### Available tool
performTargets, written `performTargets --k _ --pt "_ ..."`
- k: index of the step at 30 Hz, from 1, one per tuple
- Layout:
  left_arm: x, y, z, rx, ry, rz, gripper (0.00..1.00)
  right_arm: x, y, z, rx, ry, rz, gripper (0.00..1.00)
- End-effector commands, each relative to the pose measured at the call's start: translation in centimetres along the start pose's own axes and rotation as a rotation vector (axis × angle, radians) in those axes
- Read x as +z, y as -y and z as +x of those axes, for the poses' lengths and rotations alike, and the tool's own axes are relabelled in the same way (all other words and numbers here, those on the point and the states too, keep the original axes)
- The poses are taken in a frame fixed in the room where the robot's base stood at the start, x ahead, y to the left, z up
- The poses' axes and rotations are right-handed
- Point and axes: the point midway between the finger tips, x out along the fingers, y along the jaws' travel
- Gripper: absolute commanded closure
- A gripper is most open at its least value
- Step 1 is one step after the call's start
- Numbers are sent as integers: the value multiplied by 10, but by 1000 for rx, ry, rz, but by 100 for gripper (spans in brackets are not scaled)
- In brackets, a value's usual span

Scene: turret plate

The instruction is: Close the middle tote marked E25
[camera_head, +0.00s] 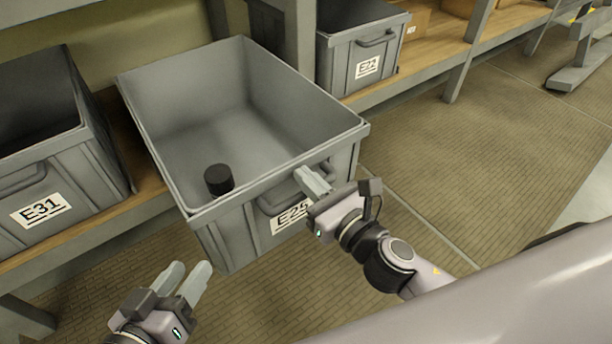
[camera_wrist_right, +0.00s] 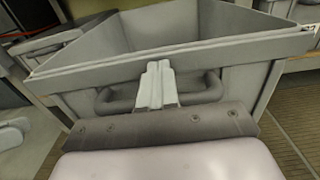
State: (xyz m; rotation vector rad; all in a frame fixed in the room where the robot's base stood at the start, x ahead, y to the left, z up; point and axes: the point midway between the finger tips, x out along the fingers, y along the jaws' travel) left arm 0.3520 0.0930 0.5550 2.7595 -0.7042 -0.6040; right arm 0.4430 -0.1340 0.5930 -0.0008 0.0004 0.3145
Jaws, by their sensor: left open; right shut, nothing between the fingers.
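The middle tote marked E25 (camera_head: 228,240) is a grey open box pulled out past the shelf edge in the head view. A black cylinder lies inside it. Its front handle (camera_head: 288,190) is partly hidden by my right gripper (camera_head: 313,182), which is shut with nothing between its fingers. In the right wrist view the right gripper (camera_wrist_right: 158,85) is in front of the handle bar (camera_wrist_right: 205,92); I cannot tell whether it touches. My left gripper (camera_head: 188,279) is open and empty, below and in front of the tote's left front corner.
A grey tote marked E31 (camera_head: 75,160) stands on the wooden shelf at left. Another grey tote (camera_head: 340,65) sits on the shelf at right behind a grey upright post (camera_head: 300,35). The floor (camera_head: 480,150) to the right is clear.

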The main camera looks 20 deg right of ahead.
Motion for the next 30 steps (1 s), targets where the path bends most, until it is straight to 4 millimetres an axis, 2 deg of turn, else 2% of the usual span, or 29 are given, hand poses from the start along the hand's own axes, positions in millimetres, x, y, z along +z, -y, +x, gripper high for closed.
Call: performTargets --k 4,20,26,30 --pt "-1 0 0 -1 -7 4 56 0 0 7 0 1 1 100" --pt "-1 0 -3 0 -2 10 56 1 0 12 -1 1 1 100" --pt "-3 -4 -4 12 11 -13 56 4 0 37 0 3 -1 100" --pt "-4 -3 -4 4 20 -12 56 4 0 68 -1 3 -1 100"
